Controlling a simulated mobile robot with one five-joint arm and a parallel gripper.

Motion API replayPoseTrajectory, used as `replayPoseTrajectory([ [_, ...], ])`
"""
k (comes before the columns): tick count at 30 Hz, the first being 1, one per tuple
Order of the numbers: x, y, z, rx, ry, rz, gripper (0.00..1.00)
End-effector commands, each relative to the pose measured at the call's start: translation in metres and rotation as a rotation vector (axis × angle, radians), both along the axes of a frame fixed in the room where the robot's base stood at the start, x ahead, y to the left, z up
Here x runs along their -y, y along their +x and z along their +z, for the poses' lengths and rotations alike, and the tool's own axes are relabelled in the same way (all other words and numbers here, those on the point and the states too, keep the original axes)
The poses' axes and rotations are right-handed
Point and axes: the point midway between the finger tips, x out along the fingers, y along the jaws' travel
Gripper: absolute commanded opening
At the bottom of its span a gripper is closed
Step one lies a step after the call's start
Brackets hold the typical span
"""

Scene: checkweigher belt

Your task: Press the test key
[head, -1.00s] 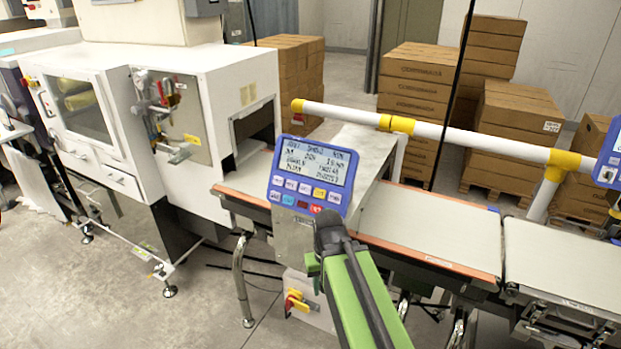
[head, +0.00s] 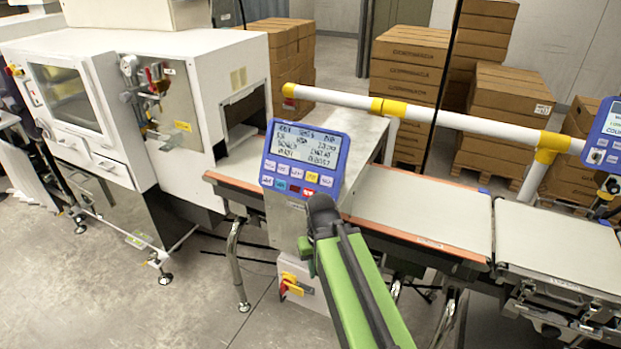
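A blue control panel (head: 342,163) with a lit display (head: 306,146) stands at the middle of the head view, beside the belt. Below the display are two rows of small keys. The upper row has white keys and a yellow key (head: 312,177). The lower row has teal keys, a dark red key and a bright red key (head: 308,192). The key labels are too small to read, so I cannot tell which is the test key. My gripper (head: 321,205) is dark and appears just below the panel's lower right edge. Its fingers cannot be made out, and contact cannot be judged.
A conveyor belt (head: 425,216) runs right from a white machine (head: 226,72). A white and yellow rail (head: 460,121) crosses behind it. A second blue panel (head: 608,135) is at the right edge. Stacked cartons (head: 408,75) stand behind. The floor (head: 110,300) at front left is clear.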

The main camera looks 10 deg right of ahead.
Motion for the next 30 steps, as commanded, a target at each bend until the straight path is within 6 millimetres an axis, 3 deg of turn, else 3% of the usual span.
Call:
replayPoseTrajectory([
  [1, 0.0, 0.0, 0.0, 0.0, 0.0, 0.0, 0.18],
  [6, 0.0, 0.0, 0.0, 0.0, 0.0, 0.0, 0.0],
  [30, 0.0, 0.0, 0.0, 0.0, 0.0, 0.0, 0.0],
])
